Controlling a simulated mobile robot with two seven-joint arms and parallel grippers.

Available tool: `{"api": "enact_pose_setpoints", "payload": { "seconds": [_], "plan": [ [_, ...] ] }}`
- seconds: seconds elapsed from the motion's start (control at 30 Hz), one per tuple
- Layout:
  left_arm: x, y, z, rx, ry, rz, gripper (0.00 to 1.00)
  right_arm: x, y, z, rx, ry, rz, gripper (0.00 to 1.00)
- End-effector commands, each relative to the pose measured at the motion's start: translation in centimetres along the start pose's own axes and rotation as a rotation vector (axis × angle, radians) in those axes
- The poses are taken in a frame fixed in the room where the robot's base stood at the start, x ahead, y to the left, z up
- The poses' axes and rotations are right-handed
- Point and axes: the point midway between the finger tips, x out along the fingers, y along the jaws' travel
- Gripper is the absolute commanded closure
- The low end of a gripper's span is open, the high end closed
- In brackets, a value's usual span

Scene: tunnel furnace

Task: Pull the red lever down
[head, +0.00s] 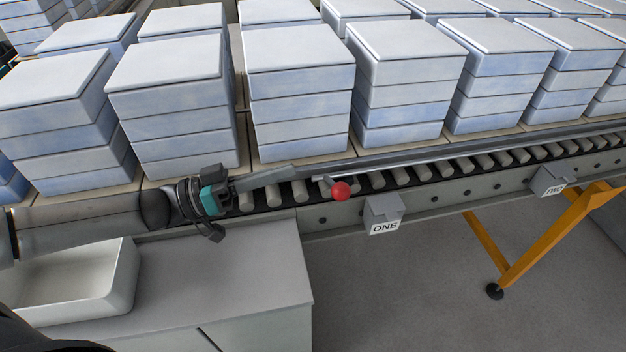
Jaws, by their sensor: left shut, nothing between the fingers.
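The red lever shows as a round red knob (341,190) on a short grey stalk at the near side of the roller conveyor. My left arm comes in from the left. My left gripper (288,174) is shut and empty, with its fingers pointing right toward the lever. The fingertips are a short way left of the knob, close to the stalk's end; I cannot tell whether they touch it. My right gripper is not in view.
Stacks of pale blue-white blocks stand behind the conveyor rollers (405,176). Grey boxes labelled ONE (384,213) and TWO (549,180) hang on its front rail. A white tray (122,282) sits on a grey cabinet (230,275). A yellow leg (545,240) stands at right.

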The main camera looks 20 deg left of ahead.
Motion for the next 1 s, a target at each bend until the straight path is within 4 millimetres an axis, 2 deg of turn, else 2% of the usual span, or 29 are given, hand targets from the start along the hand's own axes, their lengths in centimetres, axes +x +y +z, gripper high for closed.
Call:
{"api": "enact_pose_setpoints", "payload": {
  "seconds": [0.6, 0.73, 1.0],
  "plan": [
    [9.7, 0.2, -0.1, 0.006, 0.003, 0.005, 1.00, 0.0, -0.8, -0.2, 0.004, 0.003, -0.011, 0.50],
    [8.9, 0.1, 2.2, 0.000, -0.003, -0.001, 1.00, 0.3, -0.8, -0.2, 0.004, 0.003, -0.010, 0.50],
    [8.2, 0.1, 3.8, 0.004, -0.001, 0.001, 1.00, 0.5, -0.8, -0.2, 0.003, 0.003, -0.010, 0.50]
  ]
}}
